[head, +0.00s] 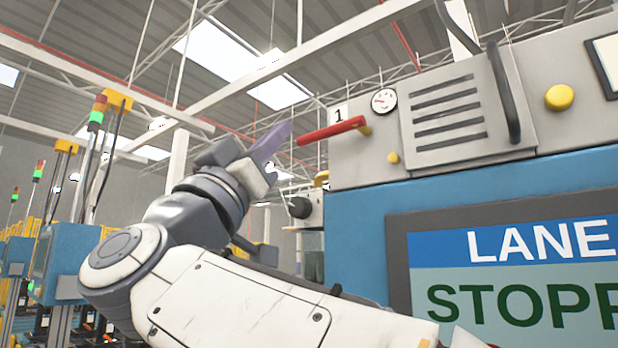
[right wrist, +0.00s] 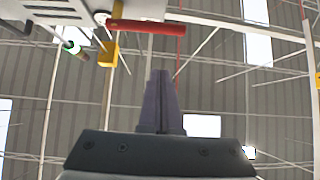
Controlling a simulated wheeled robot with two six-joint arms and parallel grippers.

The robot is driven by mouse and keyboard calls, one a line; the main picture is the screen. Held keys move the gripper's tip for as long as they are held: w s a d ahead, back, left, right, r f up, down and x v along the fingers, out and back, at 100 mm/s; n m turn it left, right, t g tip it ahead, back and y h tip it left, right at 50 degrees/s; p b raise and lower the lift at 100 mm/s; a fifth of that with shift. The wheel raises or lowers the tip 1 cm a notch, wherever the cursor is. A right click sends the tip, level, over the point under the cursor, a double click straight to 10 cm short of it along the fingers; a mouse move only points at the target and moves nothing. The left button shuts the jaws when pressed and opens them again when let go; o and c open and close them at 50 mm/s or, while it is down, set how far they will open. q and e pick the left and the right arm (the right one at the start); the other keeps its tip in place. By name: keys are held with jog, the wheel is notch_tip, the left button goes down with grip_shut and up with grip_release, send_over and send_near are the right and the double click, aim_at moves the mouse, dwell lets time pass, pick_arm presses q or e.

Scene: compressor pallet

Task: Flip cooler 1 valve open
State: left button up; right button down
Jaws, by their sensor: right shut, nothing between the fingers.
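The cooler 1 valve has a red lever handle (head: 332,130) on the grey panel, beside a plate marked 1 (head: 339,115). The handle sticks out to the left, roughly level, from a brass-coloured stem. My right gripper (head: 286,128) is shut and empty, its purple fingers pointing up just left of the handle's free end. In the right wrist view the red handle (right wrist: 148,27) lies across the top, beyond the shut fingertips (right wrist: 161,73), with a visible gap between them. My left gripper is in neither view.
A round gauge (head: 384,101) sits right of the handle. A vented cover (head: 447,112) with a dark curved bar and a yellow button (head: 559,97) are further right. Below is a screen (head: 520,270) reading LANE and part of STOPPED.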

aim_at(329, 132)
jog(key=p+x, duration=0.7)
jog(key=x, duration=0.3)
jog(key=shift+w+d+f, duration=0.15)
jog(key=shift+f, duration=0.85)
jog(key=shift+w+d+f, duration=0.15)
jog(key=shift+f, duration=0.8)
jog(key=shift+a, duration=0.1)
